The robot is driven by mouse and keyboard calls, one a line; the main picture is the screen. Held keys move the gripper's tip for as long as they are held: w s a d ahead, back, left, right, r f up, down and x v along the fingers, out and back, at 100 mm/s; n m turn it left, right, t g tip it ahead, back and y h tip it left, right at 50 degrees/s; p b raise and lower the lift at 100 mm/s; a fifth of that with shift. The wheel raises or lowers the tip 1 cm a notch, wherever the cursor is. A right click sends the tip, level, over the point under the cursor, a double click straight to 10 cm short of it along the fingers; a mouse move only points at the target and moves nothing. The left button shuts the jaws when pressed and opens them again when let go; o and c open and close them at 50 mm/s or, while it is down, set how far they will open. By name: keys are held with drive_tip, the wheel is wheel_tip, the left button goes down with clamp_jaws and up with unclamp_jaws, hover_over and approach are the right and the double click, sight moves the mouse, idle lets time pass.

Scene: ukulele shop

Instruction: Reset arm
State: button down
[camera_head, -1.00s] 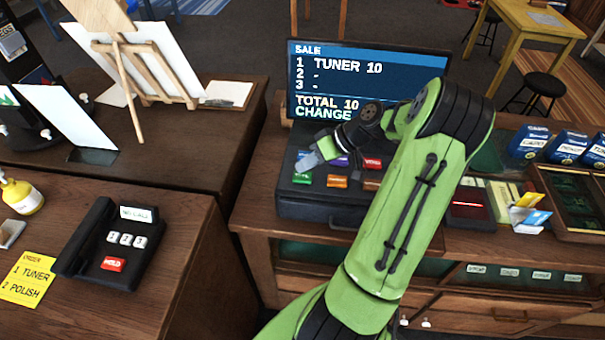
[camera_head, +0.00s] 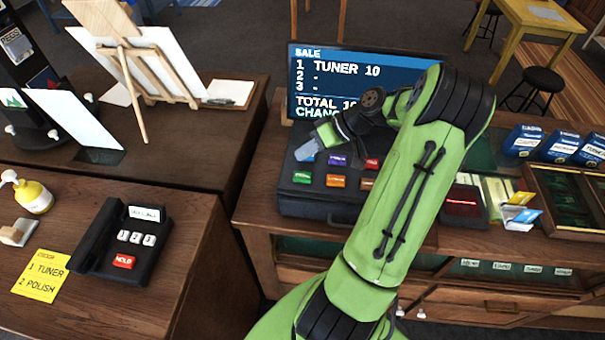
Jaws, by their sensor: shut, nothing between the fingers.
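My green arm crosses the middle of the camera_head view, reaching over the counter. My gripper (camera_head: 306,152) is shut and empty, just above the upper left of the register's keys. The dark cash register (camera_head: 318,206) carries several coloured keys: a green key (camera_head: 301,177), an orange key (camera_head: 335,181), a purple key (camera_head: 336,160) and a red key (camera_head: 372,164) show. My arm hides the register's right side. The sale screen (camera_head: 350,78) behind it reads "1 TUNER 10" and "TOTAL 10"; my arm covers part of its lower right.
A black phone (camera_head: 122,243), a yellow order note (camera_head: 41,276) and a yellow bottle (camera_head: 33,196) stand at the left. A wooden easel (camera_head: 135,75) is behind. Blue boxes (camera_head: 525,141) and a card holder (camera_head: 521,213) are right of my arm.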

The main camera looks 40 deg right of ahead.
idle(0.4)
drive_tip(key=s+a+r+n+g+h+b, duration=0.1)
drive_tip(key=a+r+g+h+b, duration=0.15)
drive_tip(key=a, duration=0.65)
drive_tip(key=s+a+r+g+h+b, duration=0.1)
drive_tip(key=a+r+h, duration=0.15)
drive_tip(key=a, duration=0.55)
drive_tip(key=s+a+r+t+b, duration=0.1)
drive_tip(key=s+a, duration=0.2)
drive_tip(key=s, duration=0.3)
drive_tip(key=s+a+r+t+h+b, duration=0.1)
drive_tip(key=s+a, duration=0.3)
drive_tip(key=s, duration=0.3)
drive_tip(key=shift+r+m, duration=0.25)
drive_tip(key=shift+m, duration=0.05)
